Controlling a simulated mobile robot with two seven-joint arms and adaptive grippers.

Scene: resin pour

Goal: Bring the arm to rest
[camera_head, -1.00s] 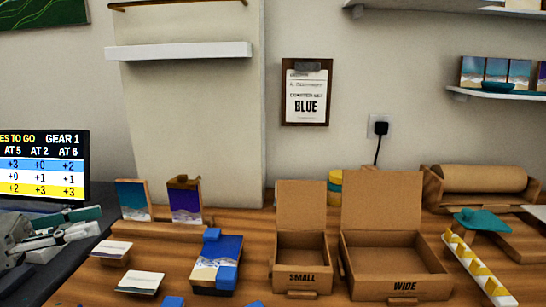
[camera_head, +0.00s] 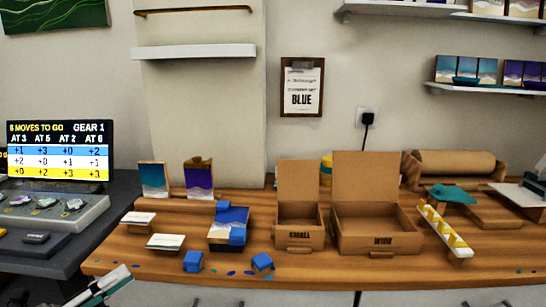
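My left gripper (camera_head: 124,277) shows at the bottom left corner, low in front of the bench's front edge. Its white and teal fingers point up and to the right, with a narrow gap between them and nothing held. The rest of that arm is mostly cut off by the frame's edge. My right gripper is not in view.
The wooden bench (camera_head: 330,264) holds a small box (camera_head: 299,236), a wide box (camera_head: 378,240), a seascape panel with blue blocks (camera_head: 229,222), two loose blue blocks (camera_head: 193,262), cards (camera_head: 166,242) and a yellow-white strip (camera_head: 443,231). A dark side table (camera_head: 90,240) with a screen (camera_head: 60,150) stands left.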

